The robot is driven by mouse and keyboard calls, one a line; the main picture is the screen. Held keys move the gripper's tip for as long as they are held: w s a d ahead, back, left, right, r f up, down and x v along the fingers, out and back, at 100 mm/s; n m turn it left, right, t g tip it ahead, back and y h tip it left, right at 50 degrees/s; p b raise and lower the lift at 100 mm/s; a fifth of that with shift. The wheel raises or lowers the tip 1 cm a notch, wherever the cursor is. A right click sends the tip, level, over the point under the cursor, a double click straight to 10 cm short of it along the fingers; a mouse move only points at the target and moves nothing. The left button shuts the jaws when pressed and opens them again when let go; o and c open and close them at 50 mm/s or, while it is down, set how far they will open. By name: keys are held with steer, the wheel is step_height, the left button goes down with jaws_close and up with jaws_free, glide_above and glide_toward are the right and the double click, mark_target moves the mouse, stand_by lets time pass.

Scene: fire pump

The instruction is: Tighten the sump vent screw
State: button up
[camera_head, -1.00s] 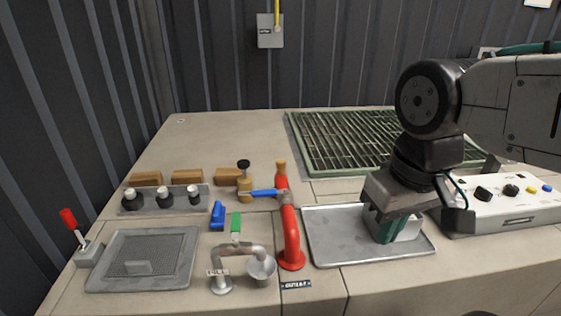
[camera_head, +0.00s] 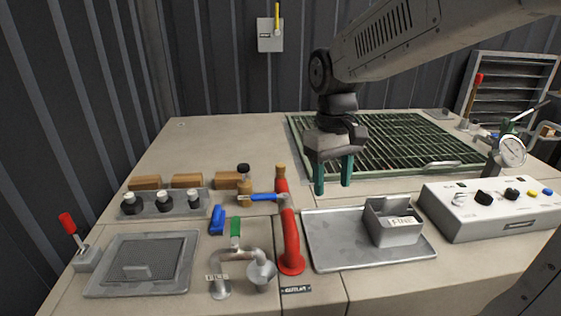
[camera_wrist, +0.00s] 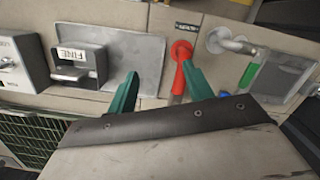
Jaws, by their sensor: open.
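My gripper (camera_head: 333,187) is open and empty, pointing down just right of the red pipe (camera_head: 291,240), near the front edge of the green grating. Its two green fingers also show in the wrist view (camera_wrist: 160,72), with the red pipe (camera_wrist: 181,62) close to the right finger. No part is labelled as the sump vent screw. A brass fitting with a dark knob (camera_head: 244,171) stands left of the pipe's top, beside a blue lever (camera_head: 262,197). A brass cap (camera_head: 281,171) tops the pipe. I cannot tell whether either is the screw.
A grey box marked FINE (camera_head: 393,222) sits on a metal tray (camera_head: 335,245). A control box (camera_head: 490,208) with knobs stands right. A green-framed grating (camera_head: 300,150) lies behind. A row of black-and-white knobs (camera_head: 164,201) and a mesh panel (camera_head: 143,258) are left.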

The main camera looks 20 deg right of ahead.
mark_target(280, 164)
steer(key=w+f+n, duration=0.1)
steer(key=w+n, duration=0.2)
steer(key=w, duration=0.7)
steer(key=w+a+f+n+t, duration=0.1)
steer(key=w+f+n, duration=0.1)
steer(key=w, duration=0.8)
steer(key=w+f+n, duration=0.1)
steer(key=w+n, duration=0.3)
steer(key=w, duration=0.6)
steer(key=shift+a+f, duration=0.2)
steer(key=shift+f, duration=0.15)
steer(key=shift+r+n, duration=0.15)
steer(key=shift+n, duration=0.35)
steer(key=shift+f+n, duration=0.3)
steer(key=shift+f, duration=0.15)
step_height(280, 164, down, 7)
steer(key=shift+f, duration=0.1)
steer(key=shift+c, duration=0.3)
steer(key=c, duration=0.9)
